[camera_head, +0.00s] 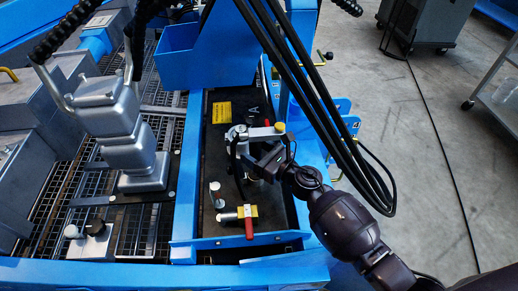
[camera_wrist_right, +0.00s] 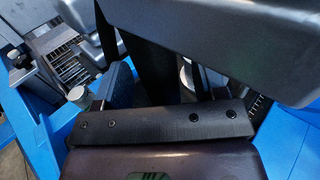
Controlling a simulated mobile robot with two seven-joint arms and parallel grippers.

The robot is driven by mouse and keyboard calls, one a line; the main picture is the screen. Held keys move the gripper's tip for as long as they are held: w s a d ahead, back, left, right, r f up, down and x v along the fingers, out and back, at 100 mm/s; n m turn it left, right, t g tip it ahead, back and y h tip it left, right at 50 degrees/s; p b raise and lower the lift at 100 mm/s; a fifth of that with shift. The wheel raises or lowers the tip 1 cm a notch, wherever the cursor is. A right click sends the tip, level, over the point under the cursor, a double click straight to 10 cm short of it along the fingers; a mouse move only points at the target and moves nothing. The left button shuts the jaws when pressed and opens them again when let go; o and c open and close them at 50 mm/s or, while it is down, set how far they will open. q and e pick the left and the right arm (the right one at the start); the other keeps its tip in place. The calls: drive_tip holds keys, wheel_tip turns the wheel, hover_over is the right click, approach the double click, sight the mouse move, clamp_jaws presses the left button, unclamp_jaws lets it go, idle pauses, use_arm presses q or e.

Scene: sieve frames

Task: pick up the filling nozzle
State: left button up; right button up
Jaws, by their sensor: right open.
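A silver fitting with a dark curved part and a side bar (camera_head: 238,135) stands on the dark panel (camera_head: 222,100) inside the blue frame. It is likely the filling nozzle, but my gripper partly covers it. My right gripper (camera_head: 262,160) reaches in from the lower right and is open, close beside this fitting. I cannot tell whether they touch. In the right wrist view, a dark upright part (camera_wrist_right: 152,65) and a large grey body (camera_wrist_right: 225,40) fill the space just ahead of the gripper. My left gripper is not in view.
A valve with a red handle (camera_head: 249,224) and yellow body sits nearer on the panel. A grey metal housing (camera_head: 115,115) stands on the grating at left. Black hoses (camera_head: 315,110) hang close to my right arm. Open concrete floor (camera_head: 440,150) lies at right.

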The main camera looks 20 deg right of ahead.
drive_tip(key=shift+x, duration=0.9)
drive_tip(key=c, duration=0.4)
clamp_jaws()
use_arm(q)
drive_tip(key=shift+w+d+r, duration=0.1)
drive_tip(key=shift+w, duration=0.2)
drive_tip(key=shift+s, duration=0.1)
